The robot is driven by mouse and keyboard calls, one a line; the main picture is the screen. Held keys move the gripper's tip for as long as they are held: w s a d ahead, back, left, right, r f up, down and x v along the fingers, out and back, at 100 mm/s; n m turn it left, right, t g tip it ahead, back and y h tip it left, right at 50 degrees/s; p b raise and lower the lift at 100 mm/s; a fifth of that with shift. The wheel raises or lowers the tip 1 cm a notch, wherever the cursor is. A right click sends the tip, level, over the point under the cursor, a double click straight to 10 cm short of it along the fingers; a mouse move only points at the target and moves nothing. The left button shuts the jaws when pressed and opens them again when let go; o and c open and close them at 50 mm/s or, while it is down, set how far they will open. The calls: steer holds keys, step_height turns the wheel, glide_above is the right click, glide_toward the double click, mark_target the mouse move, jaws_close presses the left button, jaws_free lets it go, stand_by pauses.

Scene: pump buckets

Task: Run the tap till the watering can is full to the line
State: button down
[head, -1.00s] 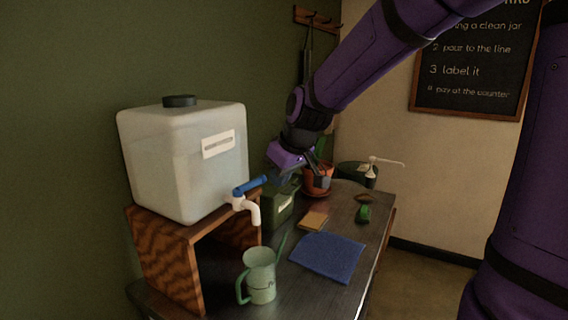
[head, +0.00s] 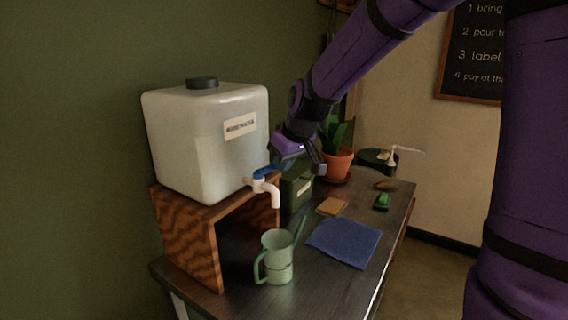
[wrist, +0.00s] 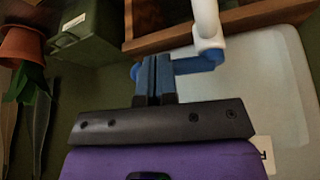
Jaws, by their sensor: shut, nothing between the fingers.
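The white tap (head: 274,190) sticks out of the translucent water tank (head: 180,150); its blue lever (head: 264,172) is on top. No stream shows below the spout. The pale green watering can (head: 277,258) stands upright on the table below the spout, with a dark line low on its side; its inside level cannot be seen. My gripper (head: 287,165) is shut and empty, right beside the lever. In the wrist view, the closed fingers (wrist: 154,78) are close against the blue lever (wrist: 198,63) and the white tap (wrist: 207,25); touching cannot be told for sure.
The tank stands on a wooden stand (head: 200,240). A green box (head: 297,187) and a potted plant (head: 337,163) stand behind the tap. A blue cloth (head: 343,242), a sponge (head: 331,206) and a green object (head: 382,201) lie to the right. A pump bucket (head: 377,159) is farther back.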

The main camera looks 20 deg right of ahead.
steer(key=shift+w, duration=0.7)
steer(key=shift+s, duration=0.15)
steer(key=shift+s+a, duration=0.1)
steer(key=shift+s, duration=0.55)
steer(key=shift+f, duration=0.1)
